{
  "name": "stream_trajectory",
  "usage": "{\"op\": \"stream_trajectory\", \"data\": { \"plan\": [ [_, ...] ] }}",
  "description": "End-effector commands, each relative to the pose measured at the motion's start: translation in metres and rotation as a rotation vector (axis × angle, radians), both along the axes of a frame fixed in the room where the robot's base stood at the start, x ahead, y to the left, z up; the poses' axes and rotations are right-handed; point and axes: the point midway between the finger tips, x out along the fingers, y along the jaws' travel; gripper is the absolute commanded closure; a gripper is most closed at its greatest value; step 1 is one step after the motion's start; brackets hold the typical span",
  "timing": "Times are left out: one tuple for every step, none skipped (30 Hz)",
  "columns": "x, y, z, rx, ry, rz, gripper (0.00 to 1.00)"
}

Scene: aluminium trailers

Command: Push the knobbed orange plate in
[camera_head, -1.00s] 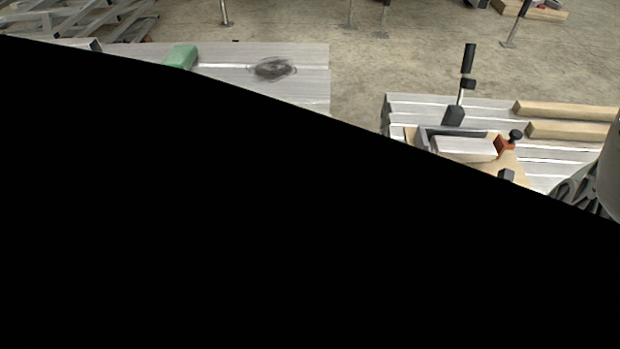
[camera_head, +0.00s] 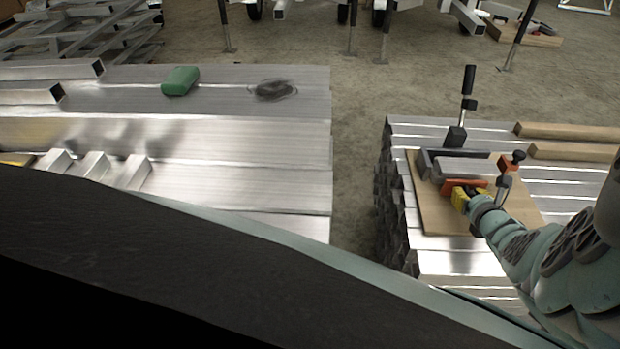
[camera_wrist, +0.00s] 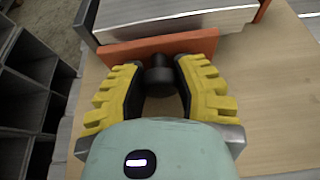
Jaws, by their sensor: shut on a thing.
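The knobbed orange plate (camera_head: 470,183) stands on edge along the near side of a metal bar (camera_head: 465,169) in a fixture on a wooden board (camera_head: 434,212). In the wrist view the orange plate (camera_wrist: 200,42) lies across the top, with its dark knob (camera_wrist: 158,76) facing me. My gripper (camera_head: 462,195), with yellow ribbed fingers, also shows in the wrist view (camera_wrist: 159,70). Its fingers are shut on the knob from both sides. Whether the plate touches the bar all along is hard to tell.
A second orange piece with a black knob (camera_head: 511,162) sits at the bar's right end. An upright black-handled clamp (camera_head: 466,110) stands behind. Wooden beams (camera_head: 570,152) lie at right on the aluminium stack. A green block (camera_head: 180,81) lies on the left stack, across a gap.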

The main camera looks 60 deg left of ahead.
Motion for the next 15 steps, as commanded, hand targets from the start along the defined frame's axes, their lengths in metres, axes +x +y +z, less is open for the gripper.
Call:
{"op": "stream_trajectory", "data": {
  "plan": [
    [0.0024, 0.0033, 0.0022, 0.005, -0.006, 0.004, 1.00],
    [0.0028, 0.0041, 0.0028, 0.004, -0.007, 0.006, 1.00],
    [0.0030, 0.0046, 0.0033, 0.004, -0.008, 0.007, 1.00],
    [0.0030, 0.0048, 0.0037, 0.004, -0.008, 0.007, 1.00],
    [0.0031, 0.0049, 0.0040, 0.004, -0.009, 0.007, 1.00],
    [0.0031, 0.0049, 0.0043, 0.004, -0.009, 0.007, 1.00],
    [0.0031, 0.0049, 0.0045, 0.004, -0.009, 0.007, 1.00],
    [0.0031, 0.0049, 0.0046, 0.004, -0.009, 0.007, 1.00],
    [0.0033, 0.0051, 0.0048, 0.005, -0.010, 0.007, 1.00],
    [0.0033, 0.0052, 0.0050, 0.005, -0.010, 0.007, 1.00],
    [0.0034, 0.0051, 0.0051, 0.005, -0.010, 0.007, 0.67],
    [0.0036, 0.0051, 0.0053, 0.005, -0.010, 0.007, 0.63],
    [0.0036, 0.0050, 0.0052, 0.005, -0.010, 0.006, 0.60],
    [0.0035, 0.0049, 0.0051, 0.005, -0.010, 0.006, 0.57],
    [0.0034, 0.0046, 0.0046, 0.004, -0.009, 0.006, 0.52]
  ]
}}
